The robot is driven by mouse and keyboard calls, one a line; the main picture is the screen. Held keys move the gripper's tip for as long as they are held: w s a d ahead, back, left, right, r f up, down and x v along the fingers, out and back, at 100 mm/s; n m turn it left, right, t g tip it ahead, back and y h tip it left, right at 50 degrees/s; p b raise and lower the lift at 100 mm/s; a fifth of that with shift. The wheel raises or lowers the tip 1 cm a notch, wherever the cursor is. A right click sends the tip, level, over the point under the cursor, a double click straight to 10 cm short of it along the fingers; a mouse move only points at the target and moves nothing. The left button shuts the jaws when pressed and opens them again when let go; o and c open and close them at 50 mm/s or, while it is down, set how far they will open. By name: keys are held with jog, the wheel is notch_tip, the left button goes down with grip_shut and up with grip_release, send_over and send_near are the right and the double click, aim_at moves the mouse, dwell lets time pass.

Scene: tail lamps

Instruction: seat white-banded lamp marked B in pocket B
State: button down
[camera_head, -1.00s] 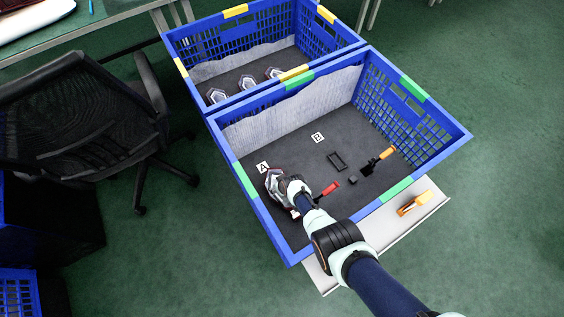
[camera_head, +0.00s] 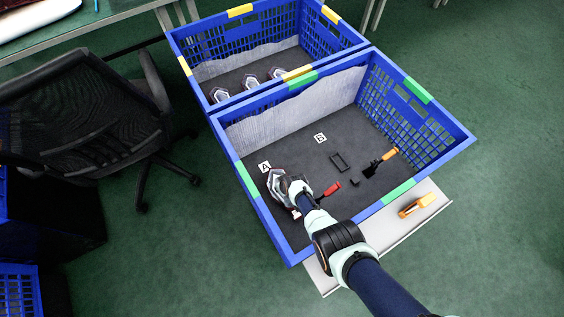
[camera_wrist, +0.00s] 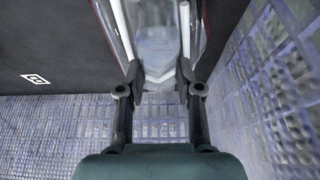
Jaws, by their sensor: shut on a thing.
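My gripper (camera_head: 289,189) is down inside the near blue crate (camera_head: 244,185), at the label A (camera_head: 265,167) on the left. It is shut on a clear and dark-red lamp (camera_head: 276,184). In the wrist view the fingers (camera_wrist: 158,82) press on both sides of this lamp (camera_wrist: 163,30), which has pale strips along its sides. I cannot read a mark on it. The label B (camera_head: 320,139) lies on the dark floor, with an empty black rectangular frame (camera_head: 337,161) near it. My gripper hides the floor beneath the lamp.
A red-handled clamp (camera_head: 329,190) stands just right of my gripper. An orange-handled clamp (camera_head: 389,154) and a small dark block (camera_head: 355,182) are near the frame. The far crate (camera_head: 191,86) holds several lamps (camera_head: 248,82). An orange tool (camera_head: 418,205) lies on the outer ledge.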

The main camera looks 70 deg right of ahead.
jog(key=shift+r+p, duration=1.4)
jog(key=shift+r, duration=0.15)
jog(key=shift+r+p, duration=0.75)
jog(key=shift+r, duration=0.05)
